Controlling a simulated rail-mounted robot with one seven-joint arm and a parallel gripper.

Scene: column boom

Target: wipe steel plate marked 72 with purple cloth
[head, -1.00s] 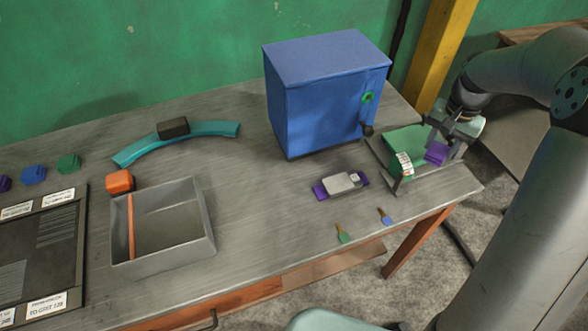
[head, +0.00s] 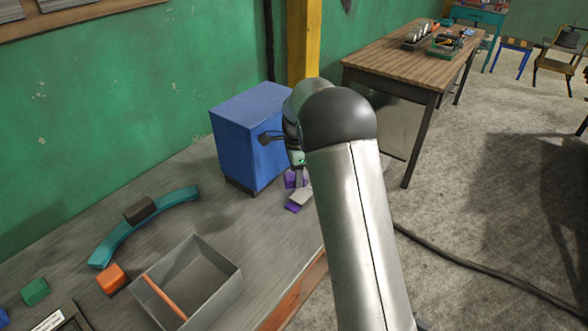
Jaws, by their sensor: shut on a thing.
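The purple cloth (head: 289,180) is at my gripper (head: 298,177), to the right of the blue cabinet's front. My gripper is shut on the cloth and is largely hidden by my own arm. A light grey plate (head: 301,196) lies on a purple base (head: 292,208) on the workbench, just below the cloth in the picture. My arm covers its right side, and no number can be read on it. I cannot tell whether the cloth touches the plate.
The blue cabinet (head: 240,140) stands close behind my gripper. A grey open box (head: 222,262), an orange block (head: 111,279) and a teal curved piece (head: 115,242) with a dark block (head: 140,209) are on the left. A wooden-topped table (head: 405,55) stands beyond.

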